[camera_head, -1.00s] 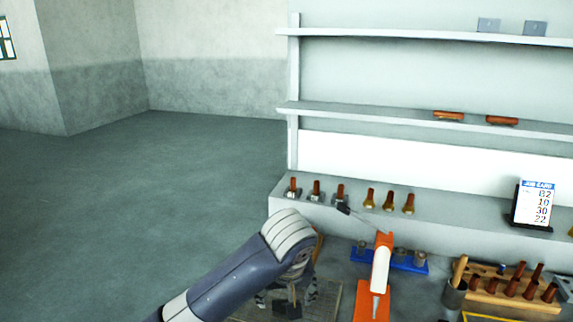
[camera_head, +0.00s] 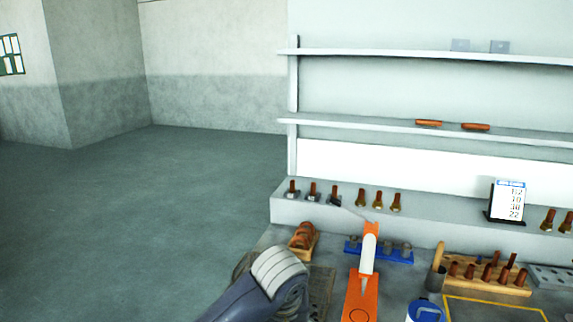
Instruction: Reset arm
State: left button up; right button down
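My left arm comes in at the bottom of the head view, and its grey-and-white wrist joint stands over the left part of the bench. The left gripper is hidden behind this joint or below the picture edge. My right arm and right gripper do not show. An orange and white device (camera_head: 361,290) stands on the bench to the right of my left arm, apart from it in the picture. A dark mesh mat (camera_head: 321,287) lies partly hidden behind my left arm.
A wooden box with brown pieces (camera_head: 303,241) and a blue holder (camera_head: 380,252) stand behind. At right are a wooden rack (camera_head: 487,274), a job card (camera_head: 507,202) and a blue-topped container (camera_head: 426,311). Shelves rise at the back. Open floor lies left.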

pick_arm(q)
jog(key=s+a+f+m+h, duration=0.15)
jog(key=s+a+f, duration=0.25)
jog(key=s+f, duration=0.75)
jog(key=s+a+f+y, duration=0.1)
jog(key=s+a+f, duration=0.2)
jog(key=s+a, duration=0.5)
jog(key=s+a+f+y, duration=0.1)
jog(key=s+a+f, duration=0.2)
jog(key=s+a, duration=0.5)
notch_tip(320, 180, down, 27)
jog(key=s+g, duration=0.2)
jog(key=s+a+f, duration=0.1)
jog(key=s+f, duration=0.6)
jog(key=s, duration=0.1)
jog(key=s+a+f+m+g, duration=0.1)
jog(key=s+a+f, duration=0.1)
jog(key=s+f, duration=0.6)
jog(key=shift+s+a, duration=0.3)
jog(key=shift+s, duration=0.1)
